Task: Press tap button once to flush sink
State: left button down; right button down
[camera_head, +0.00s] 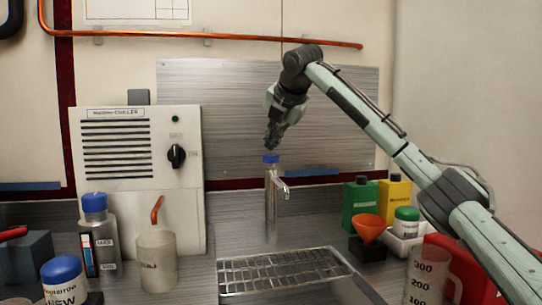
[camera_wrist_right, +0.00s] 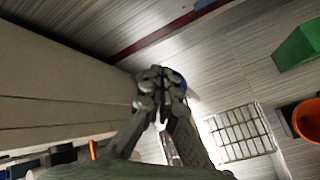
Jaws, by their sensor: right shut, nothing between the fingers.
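The tap (camera_head: 271,205) is a slim metal column with a short spout to the right, standing at the back of the sink. Its blue button (camera_head: 271,158) is on top. My right gripper (camera_head: 271,142) points down just above the button, with a small gap or light contact; I cannot tell which. In the right wrist view the closed fingertips (camera_wrist_right: 161,76) partly hide the blue button (camera_wrist_right: 179,80). The right gripper is shut and empty. The sink grate (camera_head: 285,270) lies in front of the tap and shows in the wrist view (camera_wrist_right: 238,133). My left gripper is not seen.
A white chiller box (camera_head: 140,160) stands left of the tap, with bottles (camera_head: 97,235) before it. On the right are a green container (camera_head: 360,207), an orange funnel (camera_head: 368,229) and a measuring jug (camera_head: 424,275). A metal panel (camera_head: 220,110) is behind the tap.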

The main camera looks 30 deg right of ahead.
aim_at(272, 155)
jog(key=shift+f, duration=0.35)
jog(key=shift+f, duration=1.05)
dwell(0.8)
jog(key=shift+r+p, duration=0.35)
jog(key=shift+r, duration=1)
jog(key=shift+r, duration=0.1)
jog(key=shift+r, duration=2.45)
